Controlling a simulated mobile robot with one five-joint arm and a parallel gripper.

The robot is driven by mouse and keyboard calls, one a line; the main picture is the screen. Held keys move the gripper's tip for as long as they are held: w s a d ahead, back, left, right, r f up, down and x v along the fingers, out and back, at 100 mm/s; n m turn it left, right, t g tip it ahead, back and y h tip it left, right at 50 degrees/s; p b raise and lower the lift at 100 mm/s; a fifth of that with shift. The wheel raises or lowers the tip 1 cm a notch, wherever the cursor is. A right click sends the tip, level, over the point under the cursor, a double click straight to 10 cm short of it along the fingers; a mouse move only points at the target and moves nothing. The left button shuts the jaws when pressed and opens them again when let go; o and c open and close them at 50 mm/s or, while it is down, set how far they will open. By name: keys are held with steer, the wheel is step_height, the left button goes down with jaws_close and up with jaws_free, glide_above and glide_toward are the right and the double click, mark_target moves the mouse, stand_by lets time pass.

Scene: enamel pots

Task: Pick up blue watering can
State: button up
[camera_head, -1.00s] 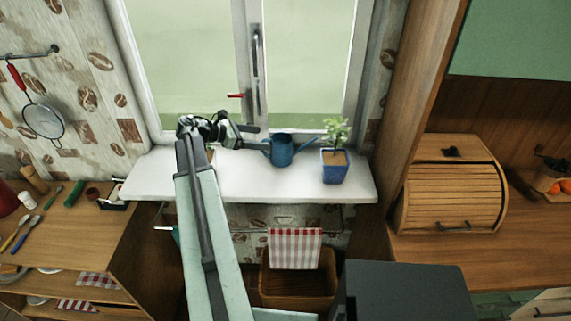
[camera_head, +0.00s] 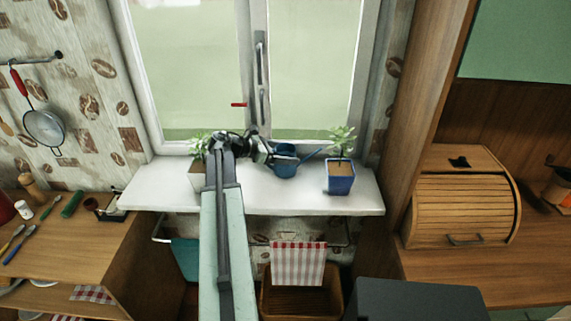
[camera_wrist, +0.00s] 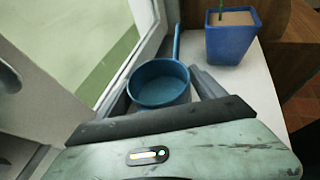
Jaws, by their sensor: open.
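The blue watering can (camera_head: 285,164) stands upright on the white windowsill (camera_head: 262,198), its spout pointing right toward the blue planter. In the wrist view the watering can (camera_wrist: 160,84) lies just beyond my gripper, its open top facing up. My gripper (camera_head: 268,157) is open and beside the can's left side in the head view. In the wrist view a dark finger (camera_wrist: 204,84) shows along the can's right side, and the gripper body covers the can's near lower part. Whether the fingers touch the can is not clear.
A blue square planter (camera_head: 340,177) with a small plant stands to the right of the can. Another potted plant (camera_head: 197,178) is partly behind my arm at the left. The window frame (camera_head: 262,80) rises close behind the can.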

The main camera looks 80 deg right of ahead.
jaws_close()
steer(key=shift+w+r, duration=0.1)
steer(key=shift+r, duration=0.1)
